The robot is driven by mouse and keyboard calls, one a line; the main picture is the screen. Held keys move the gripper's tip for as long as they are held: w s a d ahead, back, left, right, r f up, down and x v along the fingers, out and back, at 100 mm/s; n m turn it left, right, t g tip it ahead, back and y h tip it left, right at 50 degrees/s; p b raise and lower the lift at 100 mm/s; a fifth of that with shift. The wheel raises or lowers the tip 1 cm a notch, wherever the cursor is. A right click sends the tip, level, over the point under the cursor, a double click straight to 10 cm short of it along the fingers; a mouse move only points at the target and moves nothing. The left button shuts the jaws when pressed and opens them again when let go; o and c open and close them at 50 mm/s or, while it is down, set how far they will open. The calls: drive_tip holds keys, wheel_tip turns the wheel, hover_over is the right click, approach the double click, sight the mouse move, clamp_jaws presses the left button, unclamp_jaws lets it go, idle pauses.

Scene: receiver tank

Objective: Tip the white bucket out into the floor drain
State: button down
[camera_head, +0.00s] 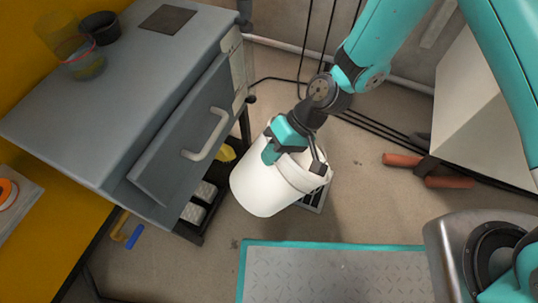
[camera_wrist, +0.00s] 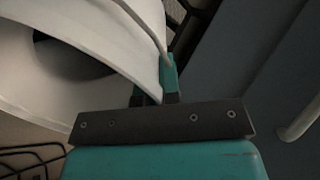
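The white bucket (camera_head: 262,187) is held in the air, tilted, in the middle of the head view. My gripper (camera_head: 283,150) is at its rim and appears shut on it. In the wrist view the bucket's pale rim and wall (camera_wrist: 112,30) run up to my gripper's fingertips (camera_wrist: 160,88), and a thin handle crosses the mouth. A dark area shows inside the bucket; whether it holds anything is unclear. The floor drain (camera_head: 314,199) is a dark grate in a light frame, just right of the bucket and partly hidden behind it.
A grey cabinet (camera_head: 190,65) with a pale handle (camera_head: 207,136) stands close on the left, a low shelf beneath it. A teal-edged tread plate (camera_head: 330,272) lies in front. Orange-brown cylinders (camera_head: 402,160) lie at the right. Dark pipes run along the back wall.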

drive_tip(key=shift+r, duration=0.1)
drive_tip(key=shift+w+d+r+g+y+p, duration=0.15)
drive_tip(key=shift+w+d+r+g+y, duration=0.2)
drive_tip(key=shift+d+r+y, duration=0.25)
drive_tip(key=shift+w+d+r+g+y+p, duration=0.15)
drive_tip(key=shift+w+d+r+g+y, duration=0.15)
drive_tip(key=shift+d+r+y, duration=0.3)
drive_tip(key=shift+r, duration=0.1)
drive_tip(key=shift+w, duration=0.1)
drive_tip(key=shift+w+d+r+g+y, duration=0.4)
drive_tip(key=shift+w+d+r+y, duration=0.1)
drive_tip(key=shift+d, duration=0.25)
drive_tip(key=shift+w+d+r+g+y, duration=0.35)
drive_tip(key=shift+d+r+y, duration=0.15)
drive_tip(key=shift+d, duration=0.2)
drive_tip(key=shift+w+d+r+g+y+b, duration=0.3)
drive_tip(key=shift+w+d+y, duration=0.2)
drive_tip(key=shift+d, duration=0.3)
drive_tip(key=shift+w+d+r+g+y+b, duration=0.25)
drive_tip(key=shift+w+d+y, duration=0.25)
drive_tip(key=shift+d, duration=0.3)
